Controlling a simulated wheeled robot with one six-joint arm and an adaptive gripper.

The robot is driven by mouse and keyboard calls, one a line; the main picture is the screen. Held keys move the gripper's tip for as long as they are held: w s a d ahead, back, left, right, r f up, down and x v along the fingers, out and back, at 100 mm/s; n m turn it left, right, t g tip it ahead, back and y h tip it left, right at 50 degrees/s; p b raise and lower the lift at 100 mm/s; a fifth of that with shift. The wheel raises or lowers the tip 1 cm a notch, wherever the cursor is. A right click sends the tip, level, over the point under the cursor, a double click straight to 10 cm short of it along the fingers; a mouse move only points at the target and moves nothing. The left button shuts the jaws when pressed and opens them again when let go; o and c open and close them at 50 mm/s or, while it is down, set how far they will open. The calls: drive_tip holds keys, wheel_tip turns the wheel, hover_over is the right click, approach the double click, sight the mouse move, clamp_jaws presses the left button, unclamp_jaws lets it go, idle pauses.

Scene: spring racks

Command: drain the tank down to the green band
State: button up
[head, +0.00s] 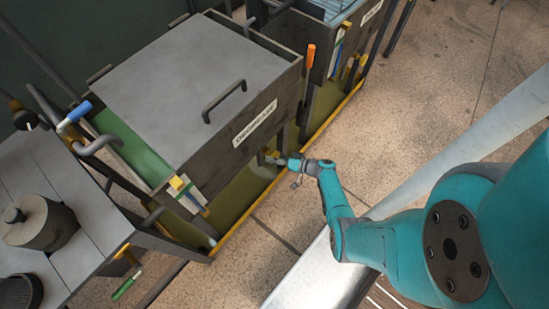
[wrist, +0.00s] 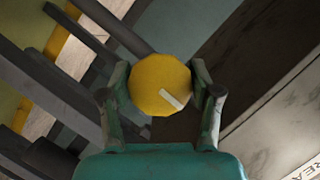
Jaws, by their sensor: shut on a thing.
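The tank (head: 190,75) is a dark box with a grey lid, a handle and a lettered label on its front. Green liquid (head: 130,147) shows at its open left end. A gauge strip (head: 190,197) with white, green and blue parts and a yellow block is on the front's left corner; its reading is too small to tell. My gripper (head: 276,158) is low at the tank's front. In the wrist view it is shut on a round yellow knob (wrist: 160,83) with a white mark, a finger on each side. The fingers partly hide the knob in the head view.
A second tank (head: 325,15) with its own gauge stands behind to the right. A yellow-edged tray (head: 240,205) with greenish liquid lies below. A grey bench (head: 85,240) with a round lidded pot is at left. Speckled floor (head: 430,85) is clear at right.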

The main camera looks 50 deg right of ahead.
drive_tip(key=o, duration=1.1)
drive_tip(key=shift+o, duration=0.2)
drive_tip(key=v, duration=0.7)
drive_tip(key=shift+s, duration=0.25)
